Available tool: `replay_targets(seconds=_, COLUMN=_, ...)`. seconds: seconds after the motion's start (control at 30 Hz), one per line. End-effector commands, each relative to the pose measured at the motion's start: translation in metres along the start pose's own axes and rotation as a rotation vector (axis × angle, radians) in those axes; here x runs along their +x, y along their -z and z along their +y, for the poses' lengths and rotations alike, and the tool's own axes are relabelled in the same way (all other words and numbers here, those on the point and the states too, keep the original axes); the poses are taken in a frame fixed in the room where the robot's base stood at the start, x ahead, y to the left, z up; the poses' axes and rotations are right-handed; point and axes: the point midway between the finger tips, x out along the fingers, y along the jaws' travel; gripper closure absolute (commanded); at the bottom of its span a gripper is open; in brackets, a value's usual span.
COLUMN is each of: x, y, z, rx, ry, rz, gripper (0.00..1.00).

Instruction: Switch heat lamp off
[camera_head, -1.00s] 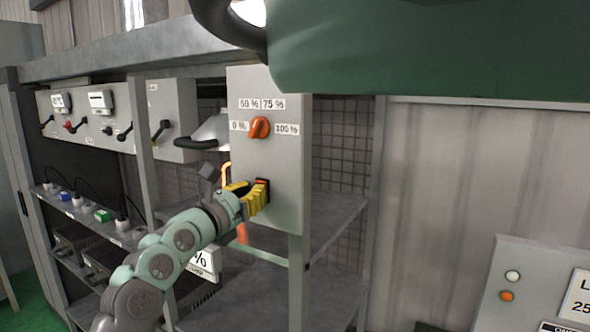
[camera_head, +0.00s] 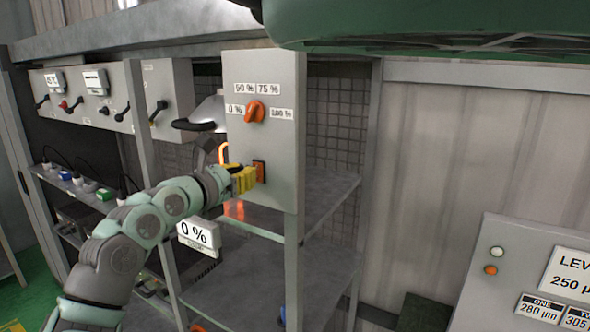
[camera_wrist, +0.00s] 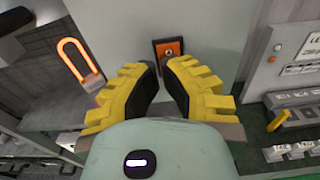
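A grey control box (camera_head: 285,190) carries an orange rotary knob (camera_head: 254,111) among labels 0 %, 50 %, 75 % and 100 %. Below it is an orange-red switch (camera_head: 260,171), also seen beyond my fingertips in the wrist view (camera_wrist: 170,47). My gripper (camera_head: 246,179) has yellow fingers and is just left of the switch; contact cannot be told. In the wrist view my gripper (camera_wrist: 163,66) has a narrow gap between its fingers and holds nothing. A looped heating element (camera_wrist: 80,58) glows orange, left of the box. The switch's position is unclear.
A sign reading 0 % (camera_head: 197,235) hangs under my forearm. A shelf (camera_head: 330,190) lies behind the box. Other grey boxes with black handles (camera_head: 165,100) line the left. A slanted panel (camera_head: 495,285) stands at lower right. A dark green body overhangs the top.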

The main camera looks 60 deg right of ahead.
Motion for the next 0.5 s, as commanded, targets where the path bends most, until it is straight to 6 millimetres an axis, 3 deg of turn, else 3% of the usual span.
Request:
replay_targets(seconds=0.07, x=-0.011, y=0.007, z=0.011, rx=0.002, ry=-0.007, rz=0.002, gripper=1.00)
replay_targets(seconds=0.5, x=-0.079, y=0.004, z=0.009, rx=0.006, ry=-0.007, rz=0.000, gripper=1.00)
